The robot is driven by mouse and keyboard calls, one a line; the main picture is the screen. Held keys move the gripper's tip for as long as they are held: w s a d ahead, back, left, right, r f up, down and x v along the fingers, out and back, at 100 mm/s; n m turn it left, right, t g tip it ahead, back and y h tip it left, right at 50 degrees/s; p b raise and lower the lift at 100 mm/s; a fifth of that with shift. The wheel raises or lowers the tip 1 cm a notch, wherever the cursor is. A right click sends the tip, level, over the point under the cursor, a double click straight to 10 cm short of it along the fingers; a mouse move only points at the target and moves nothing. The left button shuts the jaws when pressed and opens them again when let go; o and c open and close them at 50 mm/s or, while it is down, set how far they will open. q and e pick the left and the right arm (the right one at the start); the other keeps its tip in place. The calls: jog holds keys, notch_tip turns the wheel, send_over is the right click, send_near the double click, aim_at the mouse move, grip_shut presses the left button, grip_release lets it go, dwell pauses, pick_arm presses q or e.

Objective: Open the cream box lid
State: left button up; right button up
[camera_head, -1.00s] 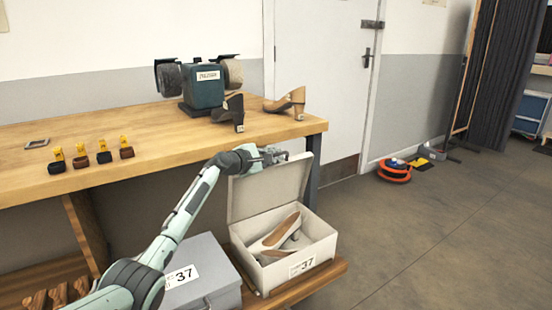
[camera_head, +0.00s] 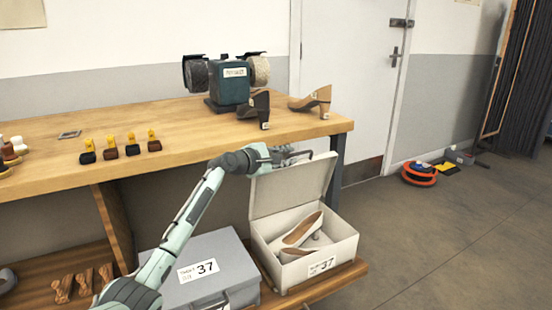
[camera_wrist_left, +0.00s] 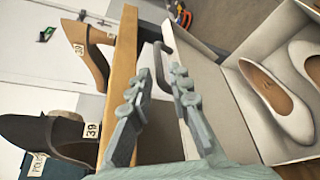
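The cream box (camera_head: 345,249) stands on the low shelf with its front toward me. It carries a label "37" and holds a pair of beige pumps (camera_head: 303,235). Its lid (camera_head: 292,187) stands up, roughly upright, at the back of the open box. My left gripper (camera_head: 291,157) is at the lid's top edge. In the left wrist view, the two fingers of my left gripper (camera_wrist_left: 159,76) are apart with a gap between them. The lid (camera_wrist_left: 222,105) is just right of the right finger; I cannot tell whether they touch. My right gripper is out of view.
A grey box (camera_head: 215,262), also labelled 37, stands left of the cream box. The wooden bench (camera_head: 210,155) above bears a polishing machine (camera_head: 230,85), shoes and several small brushes. An orange reel (camera_head: 418,174) lies on the floor. Floor at right is mostly clear.

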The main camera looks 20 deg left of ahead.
pick_arm(q)
jog(key=v, duration=0.6)
dwell(0.4)
